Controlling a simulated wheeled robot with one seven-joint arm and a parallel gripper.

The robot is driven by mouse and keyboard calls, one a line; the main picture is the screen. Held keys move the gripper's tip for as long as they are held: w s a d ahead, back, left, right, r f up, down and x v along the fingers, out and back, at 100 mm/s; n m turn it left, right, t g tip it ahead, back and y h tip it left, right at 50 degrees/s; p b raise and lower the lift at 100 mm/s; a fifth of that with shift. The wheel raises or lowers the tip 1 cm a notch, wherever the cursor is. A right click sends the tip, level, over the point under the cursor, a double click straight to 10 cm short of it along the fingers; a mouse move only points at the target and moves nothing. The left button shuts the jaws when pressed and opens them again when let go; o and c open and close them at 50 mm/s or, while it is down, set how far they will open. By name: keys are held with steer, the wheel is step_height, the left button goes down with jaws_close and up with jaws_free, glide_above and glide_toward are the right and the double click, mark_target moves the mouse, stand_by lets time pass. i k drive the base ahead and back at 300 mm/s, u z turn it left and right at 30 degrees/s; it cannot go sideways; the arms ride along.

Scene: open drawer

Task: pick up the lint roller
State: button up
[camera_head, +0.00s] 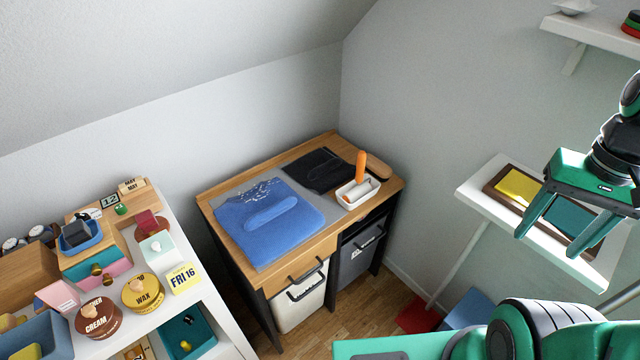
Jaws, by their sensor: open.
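The lint roller (361,166) shows as an upright orange handle. Its lower end sits in a small white tray (372,197) at the right end of the wooden desk (289,254). The roller head is partly hidden by the tray, and I cannot make out its full shape. My gripper (550,245) is at the right of the view, its two green fingers spread and pointing down. It is empty and well to the right of the lint roller, in front of the white wall shelf.
Folded blue cloth (290,235) and dark cloth (320,169) lie left of the tray. A brown wooden object (378,166) lies just behind it. The white shelf (478,190) holds a board with yellow and teal panels. A cluttered white unit (208,315) stands left.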

mark_target(363, 187)
steer(key=u, duration=0.05)
steer(key=k, duration=0.5)
steer(key=u, duration=0.65)
steer(key=i, duration=0.8)
steer(key=z, duration=0.15)
